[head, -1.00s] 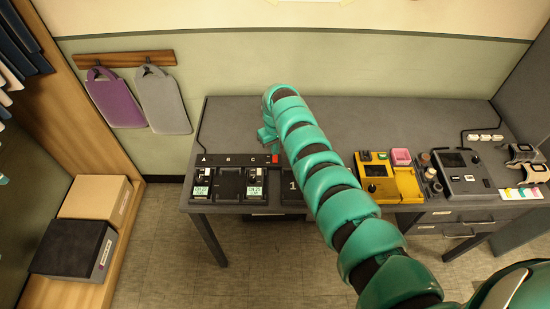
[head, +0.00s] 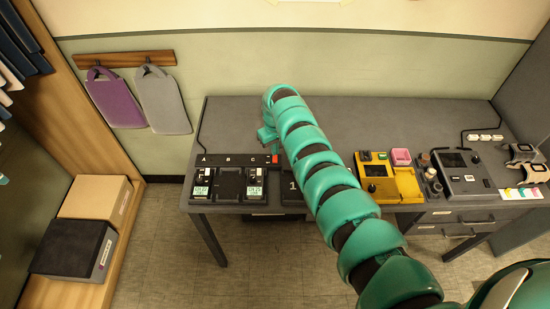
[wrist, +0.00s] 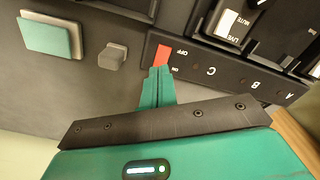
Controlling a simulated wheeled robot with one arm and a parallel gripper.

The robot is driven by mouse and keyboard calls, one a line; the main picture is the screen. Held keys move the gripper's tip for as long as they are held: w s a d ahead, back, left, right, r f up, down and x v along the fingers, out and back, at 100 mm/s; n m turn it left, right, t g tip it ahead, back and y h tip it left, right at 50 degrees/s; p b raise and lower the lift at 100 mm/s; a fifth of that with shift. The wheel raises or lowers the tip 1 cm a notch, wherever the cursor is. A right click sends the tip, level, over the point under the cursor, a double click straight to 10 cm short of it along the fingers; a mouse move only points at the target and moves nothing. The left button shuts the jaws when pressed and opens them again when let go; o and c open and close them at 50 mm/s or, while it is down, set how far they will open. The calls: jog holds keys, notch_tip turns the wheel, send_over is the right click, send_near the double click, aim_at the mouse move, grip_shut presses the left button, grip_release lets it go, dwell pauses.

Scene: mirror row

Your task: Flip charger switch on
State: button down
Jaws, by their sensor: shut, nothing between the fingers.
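The charger (head: 229,182) is a dark dock at the left of the desk, with slots marked A, B and C. Its red switch (head: 275,159) sits at the right end of the labelled strip. In the wrist view the red switch (wrist: 162,54) lies beside the OFF and ON marks. My gripper (wrist: 160,72) is shut and empty, its teal fingertips at the ON end of the switch, overlapping or touching it. Whether they press it, and which way the switch is set, I cannot tell. In the head view my arm hides most of the gripper.
Two handsets (head: 201,188) stand in the charger. A yellow device (head: 390,185) and a grey console (head: 461,172) are to the right. In the wrist view a teal block (wrist: 45,38) and a small grey block (wrist: 112,55) lie left of the switch. The desk behind is clear.

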jog(key=shift+s+f+b, duration=0.1)
jog(key=shift+f+b, duration=0.8)
jog(key=shift+f, duration=0.05)
dwell(0.7)
jog(key=shift+r, duration=0.15)
jog(key=shift+r+p, duration=0.55)
jog(key=shift+p, duration=0.05)
jog(key=shift+r+p, duration=1.45)
jog(key=shift+r, duration=1.4)
